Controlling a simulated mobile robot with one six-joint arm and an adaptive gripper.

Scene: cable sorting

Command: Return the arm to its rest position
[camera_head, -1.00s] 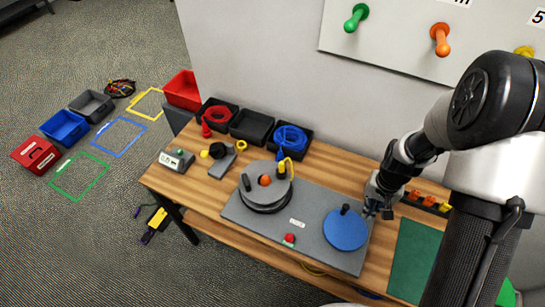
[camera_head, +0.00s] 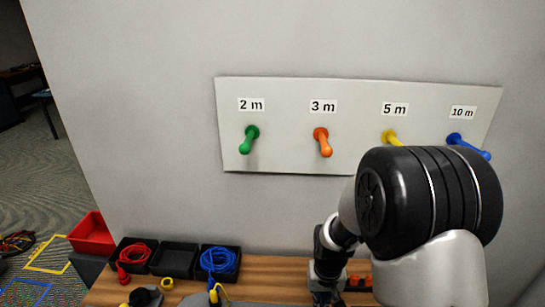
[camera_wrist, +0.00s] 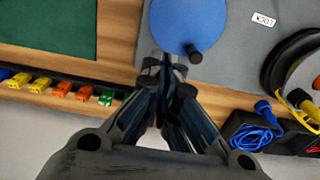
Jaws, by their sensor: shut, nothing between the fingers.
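My gripper (camera_wrist: 165,68) is shut and empty in the wrist view. Its fingertips are over the wooden table, just by the edge of a blue disc (camera_wrist: 188,18) with a black knob. In the head view my gripper (camera_head: 325,296) is low in the picture, in front of the wall, with its tips at the bottom edge. My arm is folded at the right and hides part of the table and the lower right of the peg board.
A peg board (camera_head: 285,150) with green, orange, yellow and blue pegs hangs on the wall. Black bins (camera_head: 176,258) with red and blue cables stand at the table's back left. In the wrist view a rack (camera_wrist: 45,97) of coloured clips and a green mat (camera_wrist: 50,25) lie left.

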